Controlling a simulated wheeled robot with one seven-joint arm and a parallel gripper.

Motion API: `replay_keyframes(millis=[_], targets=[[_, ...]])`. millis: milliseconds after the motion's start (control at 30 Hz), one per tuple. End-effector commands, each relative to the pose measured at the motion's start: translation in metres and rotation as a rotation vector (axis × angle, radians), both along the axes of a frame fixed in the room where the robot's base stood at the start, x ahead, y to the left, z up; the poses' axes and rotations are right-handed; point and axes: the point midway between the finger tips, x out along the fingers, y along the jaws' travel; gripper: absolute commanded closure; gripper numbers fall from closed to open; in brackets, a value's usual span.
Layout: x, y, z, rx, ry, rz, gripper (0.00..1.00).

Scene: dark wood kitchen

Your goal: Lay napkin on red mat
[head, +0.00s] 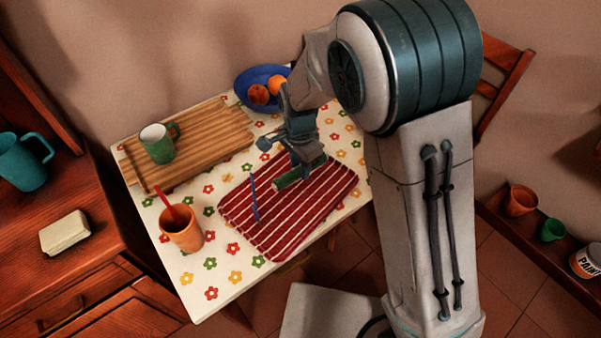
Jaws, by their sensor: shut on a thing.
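The red mat (268,232) with pale stripes lies on the flower-patterned table. My gripper (301,168) is over the mat's upper middle part, pointing down. It is shut on a small dark green roll with a pale end, which looks like the napkin (290,179). The napkin is over the mat; I cannot tell whether it touches it. The gripper partly hides the napkin, and the fingertips are hard to make out. A thin blue stick (255,199) shows over the left part of the mat.
An orange cup (181,229) with a red utensil stands left of the mat. A ribbed wooden board (213,136) with a green mug (158,144) lies behind. A blue bowl (246,82) of orange fruit stands at the back. The table's front-left corner is clear.

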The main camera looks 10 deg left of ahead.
Motion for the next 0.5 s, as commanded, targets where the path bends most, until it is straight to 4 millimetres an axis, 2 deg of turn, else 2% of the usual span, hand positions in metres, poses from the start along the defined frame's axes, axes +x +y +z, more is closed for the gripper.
replay_keyframes(millis=[267,500], targets=[[0.0,-0.001,-0.037,-0.003,0.003,0.001,0.93],[0.0,0.0,-0.038,-0.001,0.001,0.001,0.93]])
